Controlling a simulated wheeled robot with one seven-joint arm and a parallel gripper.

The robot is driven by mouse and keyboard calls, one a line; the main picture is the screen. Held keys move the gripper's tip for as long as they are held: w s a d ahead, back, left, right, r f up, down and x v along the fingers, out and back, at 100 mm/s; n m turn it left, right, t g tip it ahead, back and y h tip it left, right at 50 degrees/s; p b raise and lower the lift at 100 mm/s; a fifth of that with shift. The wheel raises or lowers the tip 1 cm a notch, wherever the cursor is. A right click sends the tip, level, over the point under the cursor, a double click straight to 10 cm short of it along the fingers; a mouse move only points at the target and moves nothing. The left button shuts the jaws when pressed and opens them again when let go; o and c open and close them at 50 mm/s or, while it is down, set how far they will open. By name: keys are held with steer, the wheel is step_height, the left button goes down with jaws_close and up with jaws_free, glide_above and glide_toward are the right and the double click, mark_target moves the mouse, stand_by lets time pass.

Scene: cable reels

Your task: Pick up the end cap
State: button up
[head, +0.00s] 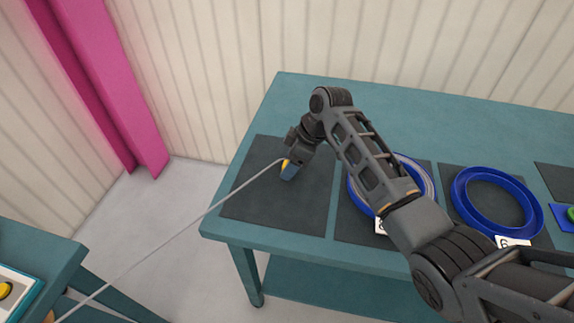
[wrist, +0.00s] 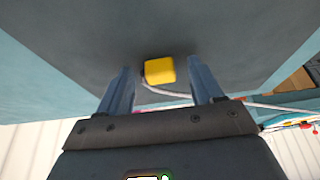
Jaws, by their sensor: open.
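The end cap (wrist: 160,71) is a small yellow block with a pale cable attached, resting on a dark mat in the wrist view. In the head view a bit of its yellow (head: 285,165) shows beside my fingers. My gripper (wrist: 160,80) is open, with one blue finger on each side of the cap and gaps between them. In the head view my gripper (head: 288,172) points down over the left dark mat (head: 262,200). Whether the fingertips touch the mat is unclear.
The pale cable (head: 190,222) runs from the cap across the floor gap to a second table (head: 40,250) at lower left. Blue reels (head: 460,190) lie on other mats to the right on the teal table (head: 330,90). My arm partly hides one reel.

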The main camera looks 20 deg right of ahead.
steer(key=shift+c, duration=0.3)
steer(key=c, duration=1)
steer(key=shift+r, duration=0.45)
steer(key=b+v, duration=0.1)
steer(key=v, duration=0.2)
steer(key=shift+w+r, duration=0.1)
steer(key=shift+r, duration=0.35)
steer(key=s+d+r, duration=0.4)
steer(key=d, duration=0.1)
steer(key=s+d+r+b, duration=0.1)
steer(key=s+d+r, duration=0.1)
steer(key=d, duration=0.1)
steer(key=shift+s+d+r, duration=0.15)
steer(key=shift+d+r, duration=0.05)
